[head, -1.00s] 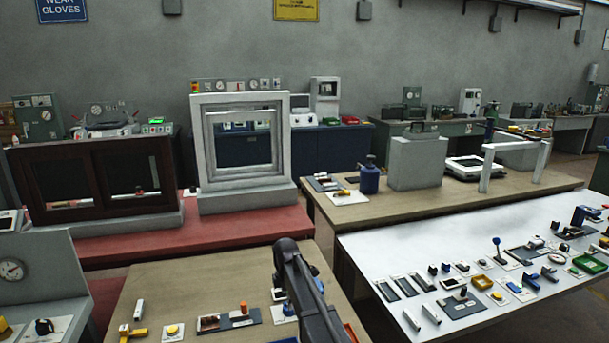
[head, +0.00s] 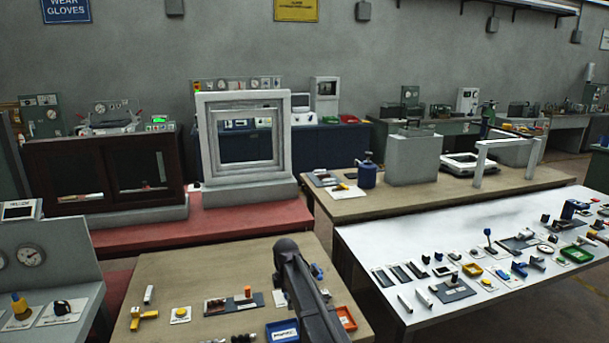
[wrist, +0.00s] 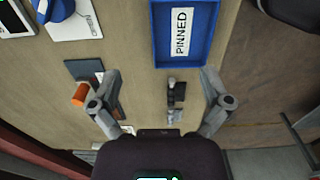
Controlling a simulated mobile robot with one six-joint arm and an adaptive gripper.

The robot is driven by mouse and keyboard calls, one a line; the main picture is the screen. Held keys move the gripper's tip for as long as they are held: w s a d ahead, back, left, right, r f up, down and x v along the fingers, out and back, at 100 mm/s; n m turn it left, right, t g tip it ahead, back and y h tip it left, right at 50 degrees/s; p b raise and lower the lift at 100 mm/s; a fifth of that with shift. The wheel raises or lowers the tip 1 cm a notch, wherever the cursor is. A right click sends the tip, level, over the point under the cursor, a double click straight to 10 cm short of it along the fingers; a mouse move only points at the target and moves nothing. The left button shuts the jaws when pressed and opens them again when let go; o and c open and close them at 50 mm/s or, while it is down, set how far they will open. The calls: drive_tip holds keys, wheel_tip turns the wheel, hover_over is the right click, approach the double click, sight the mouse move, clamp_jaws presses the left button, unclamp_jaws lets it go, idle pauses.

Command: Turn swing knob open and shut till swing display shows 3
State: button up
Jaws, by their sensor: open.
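No label reading swing is legible, so I cannot tell which knob is the swing knob or which screen is the swing display. In the wrist view a blue knob (wrist: 58,9) on a white labelled plate is cut off by the top edge. A small screen (wrist: 14,20) with a green mark shows at the top left corner. My gripper (wrist: 160,73) is open and empty over the tan bench, apart from these knobs.
A blue tray marked PINNED (wrist: 157,58) lies beyond my fingers. A small dark part (wrist: 176,93) lies between them, and an orange-ended piece (wrist: 80,95) is beside the left finger. A white table (head: 400,240) with several parts stands to the right.

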drive_tip(key=s+d+f+m+b, duration=0.1)
drive_tip(key=s+d+m, duration=2)
drive_tip(key=s, duration=0.5)
drive_tip(key=shift+s+d+f, duration=0.2)
drive_tip(key=shift+s+d, duration=0.1)
drive_tip(key=shift+d, duration=0.6)
